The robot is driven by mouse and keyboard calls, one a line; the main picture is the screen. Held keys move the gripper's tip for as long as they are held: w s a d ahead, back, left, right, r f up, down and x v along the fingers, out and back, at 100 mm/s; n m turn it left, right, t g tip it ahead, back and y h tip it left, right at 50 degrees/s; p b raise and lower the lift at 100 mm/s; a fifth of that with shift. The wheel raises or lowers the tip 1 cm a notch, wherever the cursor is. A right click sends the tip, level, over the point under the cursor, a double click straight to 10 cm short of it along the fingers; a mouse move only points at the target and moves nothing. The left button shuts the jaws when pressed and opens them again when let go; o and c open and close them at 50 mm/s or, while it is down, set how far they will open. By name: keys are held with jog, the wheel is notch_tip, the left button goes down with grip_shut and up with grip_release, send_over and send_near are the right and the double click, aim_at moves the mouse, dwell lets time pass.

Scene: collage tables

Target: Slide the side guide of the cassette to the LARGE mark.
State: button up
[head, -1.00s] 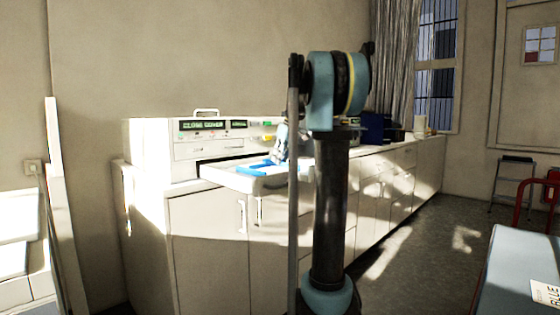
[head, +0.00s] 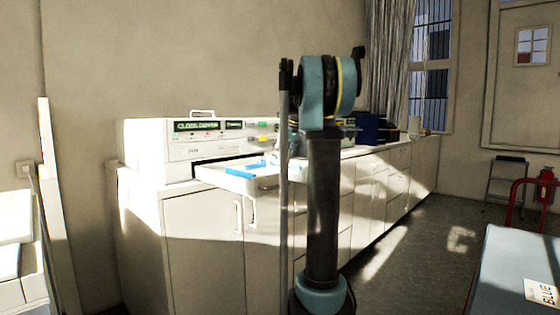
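The cassette (head: 240,182) is a white tray pulled out from the front of the white machine (head: 150,150) on the counter. Blue parts (head: 256,166) lie in it; I cannot tell which of them is the side guide. The LARGE mark is too small to make out. My gripper is mostly hidden behind my own arm column; only a pale part of the arm shows near the right side of the tray. I cannot see its fingertips or whether it touches anything.
A white counter with cabinets (head: 200,240) runs along the wall. Dark blue boxes (head: 371,128) stand farther along it. A light blue table (head: 520,265) is at the lower right, with a red frame (head: 515,205) and a step stool (head: 505,178) behind. The floor between is clear.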

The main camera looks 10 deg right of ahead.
jog(key=v, duration=1.2)
jog(key=shift+f, duration=0.1)
